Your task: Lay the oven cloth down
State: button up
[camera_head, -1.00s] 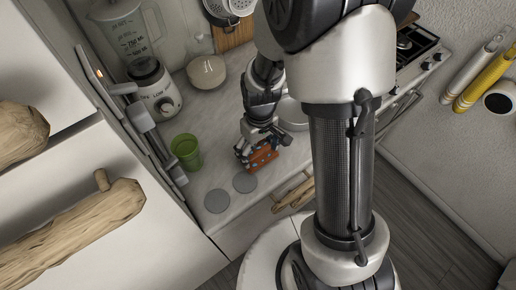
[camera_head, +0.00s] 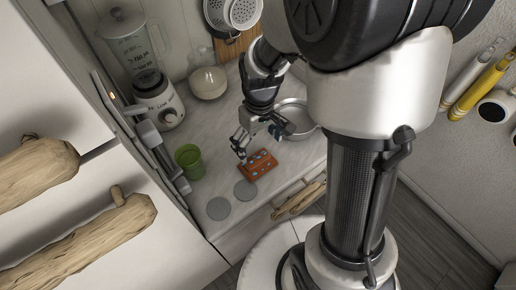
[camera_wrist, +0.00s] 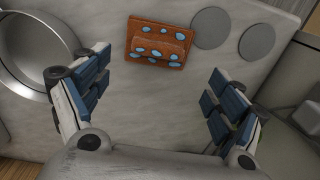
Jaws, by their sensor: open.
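The oven cloth (camera_head: 258,165) is orange-brown with pale blue spots and lies folded on the marble-look counter, beside two grey discs. In the wrist view the cloth (camera_wrist: 158,42) lies flat beyond the fingertips, with one folded layer on top. My gripper (camera_head: 262,138) is above and just behind the cloth, apart from it. In the wrist view my gripper (camera_wrist: 160,100) has its blue-padded fingers spread wide with nothing between them.
Two grey discs (camera_head: 245,190) (camera_head: 219,209) lie in front of the cloth. A green cup (camera_head: 189,160) stands to the left, and a metal pan (camera_head: 298,118) stands close to my gripper on the right. A blender (camera_head: 150,85) and a glass jar (camera_head: 208,83) stand behind.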

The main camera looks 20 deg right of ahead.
jog(key=s+r+m+t+p, duration=0.1)
jog(key=s+r, duration=0.2)
jog(key=r, duration=0.5)
jog(key=s+r+m+t+p, duration=0.1)
jog(key=s+r, duration=0.2)
jog(key=r, duration=0.6)
jog(key=s+r+m+t+b, duration=0.1)
jog(key=s+r+t+b, duration=0.1)
jog(key=s, duration=0.6)
jog(key=shift+s+m+t, duration=0.3)
jog(key=shift+s+t, duration=0.1)
